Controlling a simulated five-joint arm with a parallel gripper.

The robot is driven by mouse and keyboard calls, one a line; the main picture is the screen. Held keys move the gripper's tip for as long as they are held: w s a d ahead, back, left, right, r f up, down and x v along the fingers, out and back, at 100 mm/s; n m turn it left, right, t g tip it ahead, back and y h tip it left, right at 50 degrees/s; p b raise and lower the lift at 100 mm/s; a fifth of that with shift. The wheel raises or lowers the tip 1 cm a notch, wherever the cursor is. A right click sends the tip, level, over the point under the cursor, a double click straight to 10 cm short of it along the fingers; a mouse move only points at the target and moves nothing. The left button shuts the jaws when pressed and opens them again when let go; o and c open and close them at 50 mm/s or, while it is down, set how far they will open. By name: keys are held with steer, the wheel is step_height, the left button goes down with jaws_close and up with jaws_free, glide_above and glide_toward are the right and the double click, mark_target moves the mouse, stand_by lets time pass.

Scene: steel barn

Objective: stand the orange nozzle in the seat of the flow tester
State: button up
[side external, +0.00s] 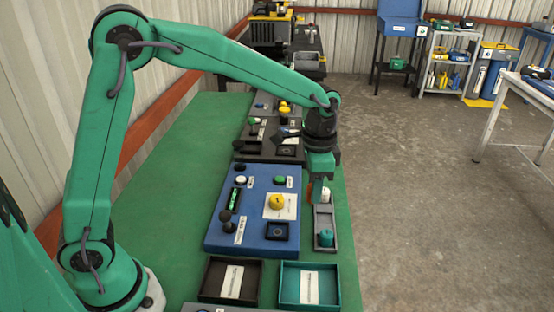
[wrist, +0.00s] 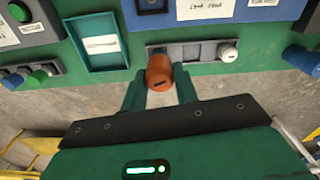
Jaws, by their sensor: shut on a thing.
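The orange nozzle (wrist: 159,75) is held between the two fingers of my gripper (wrist: 160,90) in the wrist view. In the side view only a small part of the nozzle (side external: 316,191) shows below my gripper (side external: 319,180). It appears raised, near the far end of the grey tray. The blue panel (side external: 222,240), which looks like the flow tester, lies left of my gripper. It carries a yellow knob, a black stick and buttons. A dark square with a ring (side external: 277,231), apparently the seat, is at its near right corner and looks empty.
The grey tray (side external: 318,213) holds a teal nozzle (side external: 326,238) and a white-topped one (wrist: 228,50). A teal box (side external: 334,287) and a black box (side external: 206,278) lie nearer the side camera. Another dark panel (side external: 262,150) stands beyond. The green table's right edge is close.

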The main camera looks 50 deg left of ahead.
steer(key=s+a+r+n, duration=0.2)
steer(key=a+n, duration=0.2)
steer(key=a, duration=0.1)
steer(key=s+a+r+n, duration=0.2)
steer(key=a+n, duration=0.1)
steer(key=a, duration=0.3)
steer(key=n, duration=0.7)
glide_above(216, 181)
step_height(216, 181, down, 14)
steer(key=shift+d+r, duration=0.1)
steer(key=shift+f, duration=0.2)
steer(key=shift+f, duration=1.85)
steer(key=shift+f, duration=0.15)
steer(key=o, duration=0.7)
steer(key=shift+c, duration=0.2)
